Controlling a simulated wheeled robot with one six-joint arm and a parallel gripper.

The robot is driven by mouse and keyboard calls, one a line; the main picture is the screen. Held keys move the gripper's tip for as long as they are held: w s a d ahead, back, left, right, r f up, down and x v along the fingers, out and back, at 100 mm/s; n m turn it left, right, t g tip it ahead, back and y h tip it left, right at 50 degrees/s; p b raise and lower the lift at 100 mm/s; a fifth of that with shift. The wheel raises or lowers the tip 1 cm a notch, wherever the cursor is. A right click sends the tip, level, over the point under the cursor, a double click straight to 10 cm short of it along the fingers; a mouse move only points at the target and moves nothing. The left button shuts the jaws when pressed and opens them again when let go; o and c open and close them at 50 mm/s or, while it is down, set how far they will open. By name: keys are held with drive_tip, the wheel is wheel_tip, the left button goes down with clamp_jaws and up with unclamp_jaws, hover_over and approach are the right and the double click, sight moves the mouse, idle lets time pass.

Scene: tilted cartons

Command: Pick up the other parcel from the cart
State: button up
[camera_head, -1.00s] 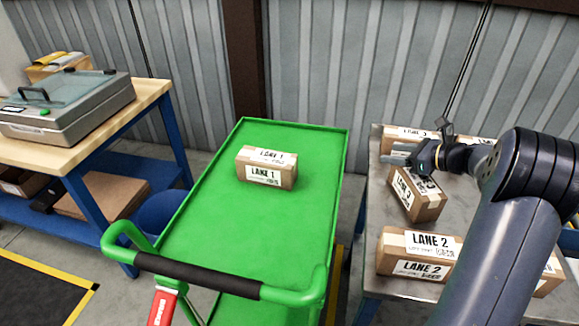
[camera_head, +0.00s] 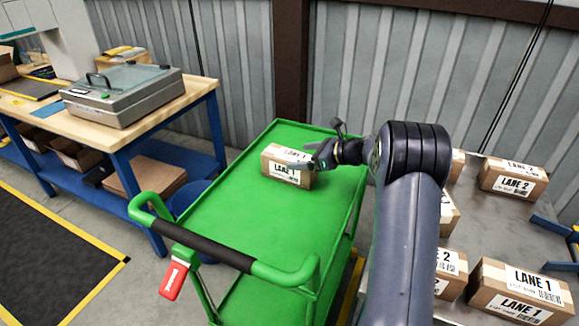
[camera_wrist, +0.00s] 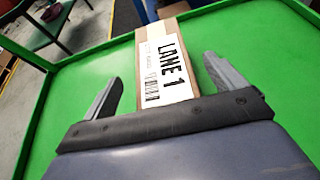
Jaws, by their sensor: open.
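One parcel (camera_head: 283,172), a brown carton with a white LANE 1 label, sits on the top deck of the green cart (camera_head: 230,215). My gripper (camera_head: 300,157) is over the cart, close by the parcel's right upper side in the head view. In the wrist view the parcel (camera_wrist: 165,62) lies between the two open fingers of my gripper (camera_wrist: 160,85), with a gap on both sides. The gripper's body hides the parcel's near end there. I cannot tell how high the fingers are above it.
A steel table (camera_head: 490,235) at the right bears several cartons with LANE 1 and LANE 2 labels. A wooden workbench (camera_head: 110,130) with a grey case (camera_head: 124,90) stands at the left. The cart's handle (camera_head: 215,245) is at its near end. The rest of the deck is clear.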

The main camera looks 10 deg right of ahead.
sight(293, 156)
drive_tip(key=x, duration=0.3)
drive_tip(key=shift+w, duration=0.1)
drive_tip(key=shift+d, duration=0.1)
drive_tip(key=c, duration=1.3)
drive_tip(key=shift+r, duration=0.1)
